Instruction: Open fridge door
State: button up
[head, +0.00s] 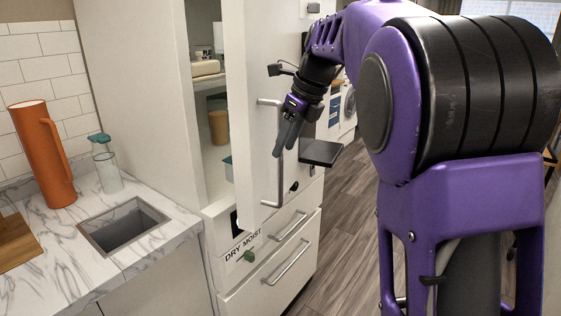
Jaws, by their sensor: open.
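The white fridge (125,90) stands left of centre in the head view. Its tall door (258,60) stands partly open, and shelves with a few items show through the gap on its left. A long vertical metal handle (265,190) is on the door's face. My gripper (280,150) is open, with its dark fingers pointing down at the handle's right side. The fingers overlap the area between the handle and its right; I cannot tell whether they touch it.
A dark flat panel (320,152) juts out right of the handle. The left counter (150,255) holds an orange jug (42,150) and a glass bottle (106,168). Wooden floor (345,215) is clear.

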jog(key=x, duration=0.4)
grip_shut()
dwell(1.4)
